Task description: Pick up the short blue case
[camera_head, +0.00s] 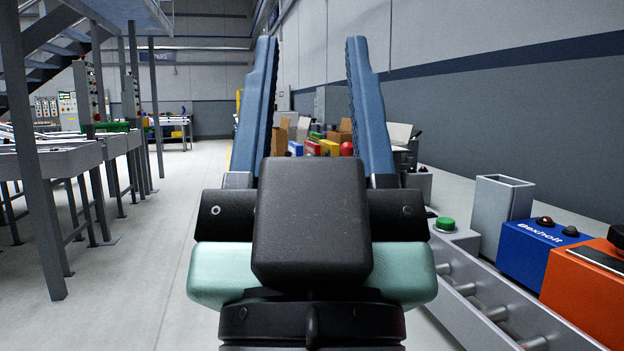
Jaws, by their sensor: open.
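My gripper (311,42) is in the middle of the view, with its two long blue fingers spread wide apart. It points forward, and nothing is between the fingertips except the distant background. A low blue case (530,258) with white lettering is at the right, on or beside a grey roller conveyor. It has a red and a black button on top. The gripper is to its left and apart from it. A smaller blue thing (295,148) shows far off between the fingers; I cannot tell what it is.
An orange box (588,290) is in front of the blue case, and an open grey metal box (499,213) is behind it. The roller conveyor (480,300) runs along the right. Grey tables (75,158) and posts stand at the left. The floor (165,235) between is clear.

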